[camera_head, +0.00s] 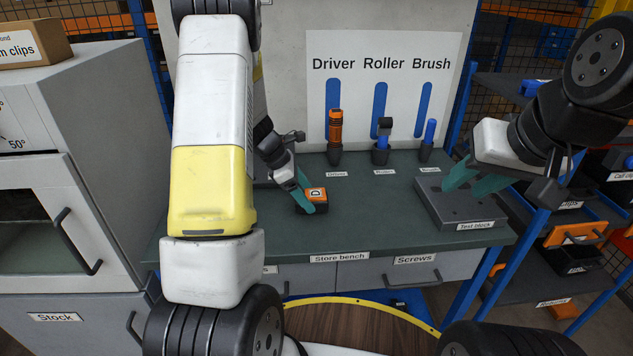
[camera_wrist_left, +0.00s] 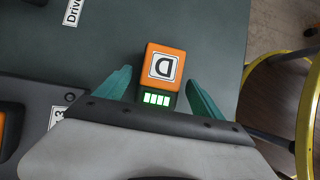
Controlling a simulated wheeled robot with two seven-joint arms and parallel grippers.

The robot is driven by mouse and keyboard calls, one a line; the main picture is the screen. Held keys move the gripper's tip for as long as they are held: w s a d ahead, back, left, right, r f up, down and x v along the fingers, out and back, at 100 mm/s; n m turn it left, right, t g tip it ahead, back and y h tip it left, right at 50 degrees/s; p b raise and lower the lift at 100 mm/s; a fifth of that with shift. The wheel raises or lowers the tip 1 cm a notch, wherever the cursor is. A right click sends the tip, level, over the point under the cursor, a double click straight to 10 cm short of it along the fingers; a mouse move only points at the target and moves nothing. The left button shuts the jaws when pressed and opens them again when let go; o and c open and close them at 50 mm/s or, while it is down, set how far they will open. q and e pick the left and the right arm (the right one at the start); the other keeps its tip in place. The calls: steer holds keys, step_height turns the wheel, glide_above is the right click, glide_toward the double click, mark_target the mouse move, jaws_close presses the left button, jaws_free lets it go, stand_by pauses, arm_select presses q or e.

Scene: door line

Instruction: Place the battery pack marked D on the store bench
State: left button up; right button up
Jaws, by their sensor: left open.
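The battery pack marked D (camera_head: 318,194) is orange and black and sits on the green top of the store bench (camera_head: 350,234). In the left wrist view the pack (camera_wrist_left: 162,70) shows its D label and several lit green bars. My left gripper (camera_head: 307,192) is open at the pack. Its teal fingers (camera_wrist_left: 160,88) stand either side of the pack's near end, with a gap visible on each side. My right gripper (camera_head: 463,182) is over the right end of the bench, above the test block, with its teal fingers apart and nothing between them.
The grey test block (camera_head: 437,208) lies on the bench's right end. A driver (camera_head: 335,130), a roller (camera_head: 382,135) and a brush (camera_head: 429,135) stand in holders at the back. A grey stock cabinet (camera_head: 110,150) stands left. The bench front between pack and test block is clear.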

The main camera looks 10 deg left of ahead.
arm_select(q)
steer(key=v, duration=1.2)
steer(key=shift+r, duration=0.15)
